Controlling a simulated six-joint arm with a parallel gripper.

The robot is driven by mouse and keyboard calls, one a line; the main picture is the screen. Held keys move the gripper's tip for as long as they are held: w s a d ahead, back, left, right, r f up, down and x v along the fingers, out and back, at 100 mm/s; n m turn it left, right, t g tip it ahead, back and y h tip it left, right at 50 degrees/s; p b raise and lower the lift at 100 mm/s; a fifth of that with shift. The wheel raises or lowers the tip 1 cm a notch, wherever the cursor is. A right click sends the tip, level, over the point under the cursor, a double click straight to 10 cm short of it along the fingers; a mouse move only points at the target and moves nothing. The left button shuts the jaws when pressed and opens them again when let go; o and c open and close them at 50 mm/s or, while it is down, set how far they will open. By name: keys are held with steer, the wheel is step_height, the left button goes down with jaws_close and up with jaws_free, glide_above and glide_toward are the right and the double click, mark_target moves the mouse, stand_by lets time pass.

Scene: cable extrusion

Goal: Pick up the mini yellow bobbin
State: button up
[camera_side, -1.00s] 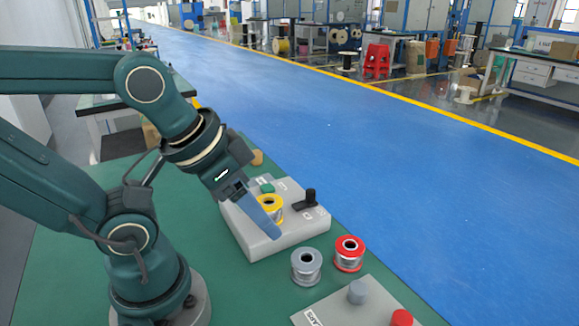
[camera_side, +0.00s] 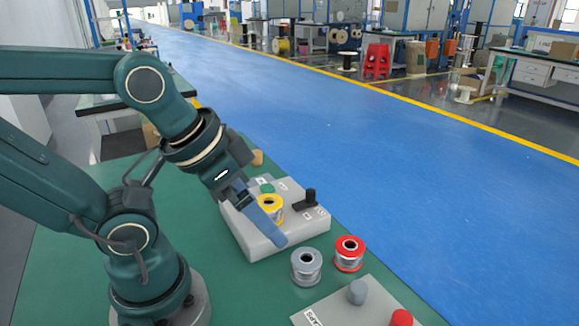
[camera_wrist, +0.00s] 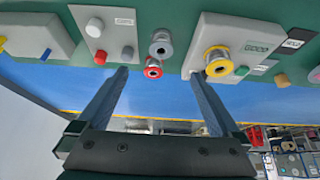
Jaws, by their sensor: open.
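The mini yellow bobbin (camera_side: 270,207) stands on the grey control box (camera_side: 262,246), partly hidden behind my gripper in the side view. In the wrist view the yellow bobbin (camera_wrist: 218,62) is upper right, just beyond the tip of my right-hand finger. My gripper (camera_wrist: 160,75) is open and empty, its two blue fingers wide apart. In the side view my gripper (camera_side: 280,242) hangs tilted down over the box, in front of the bobbin. I cannot tell whether a finger touches the box.
A grey bobbin (camera_side: 306,266) and a red bobbin (camera_side: 349,253) stand on the green table (camera_side: 60,270) right of the box. A second panel (camera_side: 340,312) with grey and red knobs is at the front right. The box carries a black knob (camera_side: 311,196) and a green button (camera_side: 266,187).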

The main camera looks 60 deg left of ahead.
steer(key=m+g+y, duration=0.5)
steer(key=m+y, duration=0.6)
steer(key=m, duration=0.4)
glide_above(272, 207)
steer(key=s+d, duration=0.2)
steer(key=s, duration=0.1)
step_height(272, 207, down, 3)
steer(key=d+f+m, duration=0.1)
steer(key=w+d+f+m+t+y, duration=0.1)
steer(key=f+m, duration=0.1)
steer(key=w+d+f+m+y, duration=0.1)
steer(key=m, duration=0.1)
steer(key=shift+f+t, duration=0.3)
steer(key=shift+t, duration=0.1)
steer(key=shift+x, duration=2.45)
steer(key=shift+r, duration=0.1)
steer(key=c, duration=1.5)
steer(key=shift+r, duration=0.15)
